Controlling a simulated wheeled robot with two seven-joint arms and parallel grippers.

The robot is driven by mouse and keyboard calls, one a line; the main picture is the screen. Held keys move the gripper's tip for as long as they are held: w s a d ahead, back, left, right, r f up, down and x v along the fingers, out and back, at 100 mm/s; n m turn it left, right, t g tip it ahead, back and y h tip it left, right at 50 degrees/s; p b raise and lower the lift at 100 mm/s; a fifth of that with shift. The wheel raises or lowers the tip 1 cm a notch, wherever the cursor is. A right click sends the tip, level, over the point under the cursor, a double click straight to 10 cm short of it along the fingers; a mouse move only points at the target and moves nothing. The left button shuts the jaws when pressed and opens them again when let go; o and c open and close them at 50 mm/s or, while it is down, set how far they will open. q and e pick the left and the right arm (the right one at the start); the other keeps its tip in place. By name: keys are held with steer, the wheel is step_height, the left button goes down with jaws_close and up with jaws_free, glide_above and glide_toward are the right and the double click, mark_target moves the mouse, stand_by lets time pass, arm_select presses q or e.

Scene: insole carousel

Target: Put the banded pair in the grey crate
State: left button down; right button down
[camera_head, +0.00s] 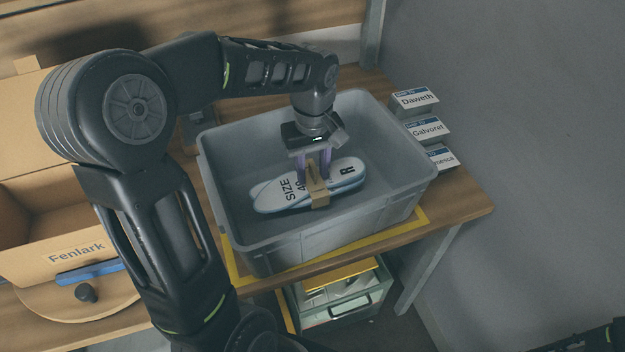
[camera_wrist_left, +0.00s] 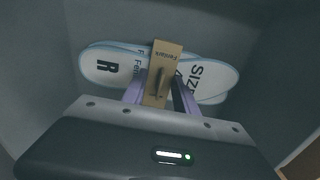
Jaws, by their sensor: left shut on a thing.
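The banded pair (camera_head: 275,197) is two pale insoles with blue edges, stacked and wrapped by a tan band. My right gripper is not in view.
An open cardboard box (camera_head: 60,233) marked "Fenlark" stands at the left, near a round wooden disc (camera_head: 75,302) with a dark knob. Yellow tape (camera_head: 428,217) edges the crate's place. Label cards (camera_head: 415,99) stand behind right. A bin (camera_head: 338,306) sits below the table.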

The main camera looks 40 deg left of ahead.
mark_target(312, 178)
arm_select(q)
step_height(312, 178, down, 3)
steer(key=shift+r, duration=0.1)
steer(key=shift+f, duration=0.45)
steer(key=shift+f, duration=0.1)
steer(key=c, duration=0.9)
jaws_free()
steer(key=shift+c, duration=0.2)
step_height(312, 178, up, 12)
steer(key=shift+r, duration=0.15)
